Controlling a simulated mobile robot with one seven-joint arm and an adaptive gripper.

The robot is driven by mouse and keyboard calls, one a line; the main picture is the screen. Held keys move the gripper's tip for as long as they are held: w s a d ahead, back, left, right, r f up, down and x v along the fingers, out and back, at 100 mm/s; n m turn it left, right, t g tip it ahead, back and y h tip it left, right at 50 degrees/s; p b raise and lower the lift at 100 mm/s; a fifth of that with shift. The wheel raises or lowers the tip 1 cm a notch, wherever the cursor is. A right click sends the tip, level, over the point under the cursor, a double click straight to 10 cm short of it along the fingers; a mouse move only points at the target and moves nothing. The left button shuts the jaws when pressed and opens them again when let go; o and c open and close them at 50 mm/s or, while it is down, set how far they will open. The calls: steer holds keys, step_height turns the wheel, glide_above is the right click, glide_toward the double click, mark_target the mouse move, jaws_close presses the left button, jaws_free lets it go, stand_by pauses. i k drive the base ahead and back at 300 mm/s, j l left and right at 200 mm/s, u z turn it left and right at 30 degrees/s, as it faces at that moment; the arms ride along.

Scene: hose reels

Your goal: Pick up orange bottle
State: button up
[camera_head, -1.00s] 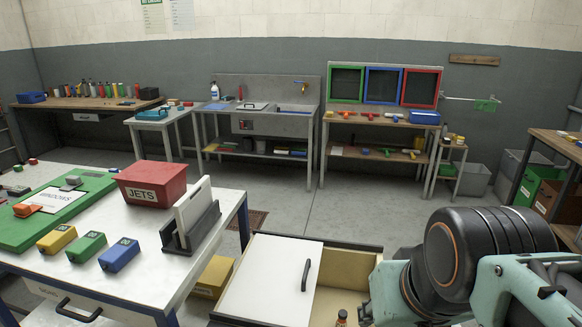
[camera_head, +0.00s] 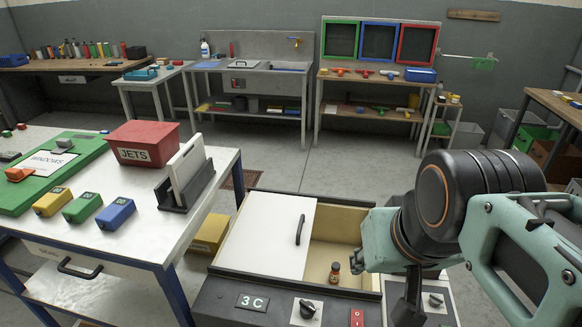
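A small orange bottle (camera_head: 335,273) with a dark cap stands in the open part of a wooden-walled bin (camera_head: 334,252), near its front wall. My arm reaches in from the right, and its pale green wrist is just right of the bottle.
A white sliding lid (camera_head: 265,238) with a black handle covers the bin's left part. The front panel (camera_head: 270,301) has a knob and a 3C label. A white table (camera_head: 150,228) with a red JETS box (camera_head: 143,145) stands left. Grey floor is clear behind.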

mark_target(333, 275)
steer(key=z, duration=0.1)
steer(key=k+l+u, duration=0.15)
steer(key=l, duration=0.15)
steer(key=k+l+u, duration=0.1)
steer(key=l+u, duration=0.2)
steer(key=l, duration=0.3)
steer(key=k+l+u, duration=0.1)
steer(key=l+u, duration=0.15)
steer(key=l, duration=0.25)
steer(key=i+j+z, duration=0.25)
steer(key=i+j, duration=0.1)
steer(key=i, duration=0.05)
